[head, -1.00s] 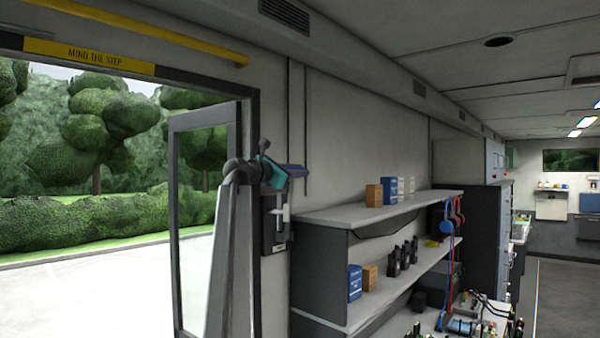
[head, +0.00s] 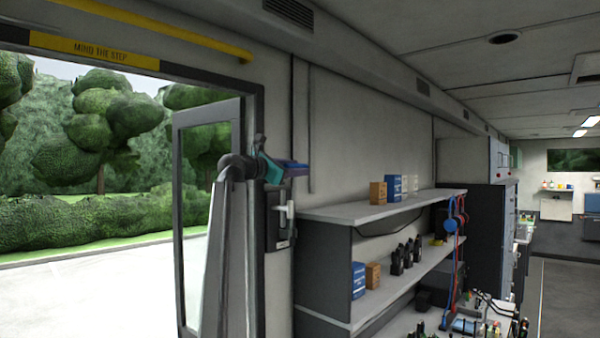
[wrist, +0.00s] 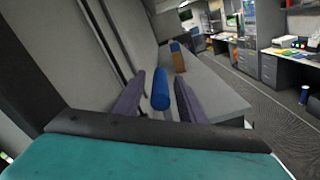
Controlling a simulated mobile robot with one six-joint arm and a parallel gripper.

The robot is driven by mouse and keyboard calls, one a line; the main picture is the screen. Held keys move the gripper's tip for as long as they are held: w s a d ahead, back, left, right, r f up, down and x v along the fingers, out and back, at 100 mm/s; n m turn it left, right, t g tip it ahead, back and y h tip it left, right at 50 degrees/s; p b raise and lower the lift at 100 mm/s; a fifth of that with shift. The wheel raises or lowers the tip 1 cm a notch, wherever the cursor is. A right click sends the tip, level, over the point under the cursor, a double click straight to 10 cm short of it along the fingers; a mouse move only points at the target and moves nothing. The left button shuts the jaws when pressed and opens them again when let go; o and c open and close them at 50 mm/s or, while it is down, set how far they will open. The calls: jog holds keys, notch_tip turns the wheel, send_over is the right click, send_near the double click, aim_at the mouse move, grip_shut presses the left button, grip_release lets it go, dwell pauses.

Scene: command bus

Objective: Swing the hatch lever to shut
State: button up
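The hatch lever's dark wall plate (head: 273,238) is mounted just right of the open doorway in the head view. A pale lever part (head: 283,218) stands out from it, with a small label below too small to read. My gripper (head: 300,170), teal with purple fingers, is just above that part in the picture. In the wrist view, a blue cylindrical grip (wrist: 161,90), apparently the lever's handle, lies between the two fingers of my gripper (wrist: 160,92). A gap shows on each side, so the fingers are open around it. The lever's link to the grip is hidden.
A wall shelf unit (head: 330,213) with small boxes and dark bottles stands close to the right. The open door panel (head: 178,225) is behind my arm at left. A yellow rail (head: 165,30) runs above the doorway. The aisle floor (head: 570,290) at far right is clear.

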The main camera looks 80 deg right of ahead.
jog(key=b+v, duration=0.3)
jog(key=v, duration=0.7)
jog(key=shift+w+a, duration=0.2)
jog(key=shift+a, duration=0.15)
